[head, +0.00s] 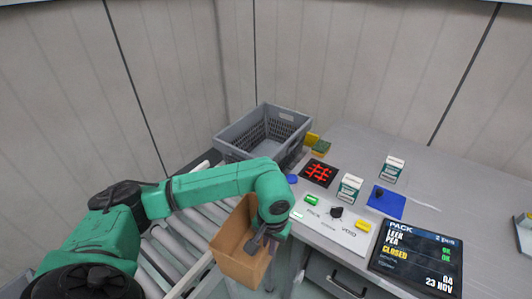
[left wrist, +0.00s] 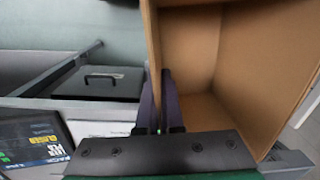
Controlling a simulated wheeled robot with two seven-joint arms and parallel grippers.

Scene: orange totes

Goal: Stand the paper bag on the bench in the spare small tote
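The brown paper bag (head: 232,248), open at the top, hangs from my left gripper (head: 262,240) over the front of the roller conveyor, left of the bench. In the left wrist view the bag (left wrist: 240,70) looks empty inside, and one wall runs between the fingers (left wrist: 160,110), which are shut on it. A grey perforated tote (head: 235,140) stands at the back, beyond the bag and apart from it. It looks empty; I cannot tell whether it is the spare small tote. My right gripper is not in view.
Rollers (head: 190,228) lie under my left arm. A drawer handle shows below the bench.

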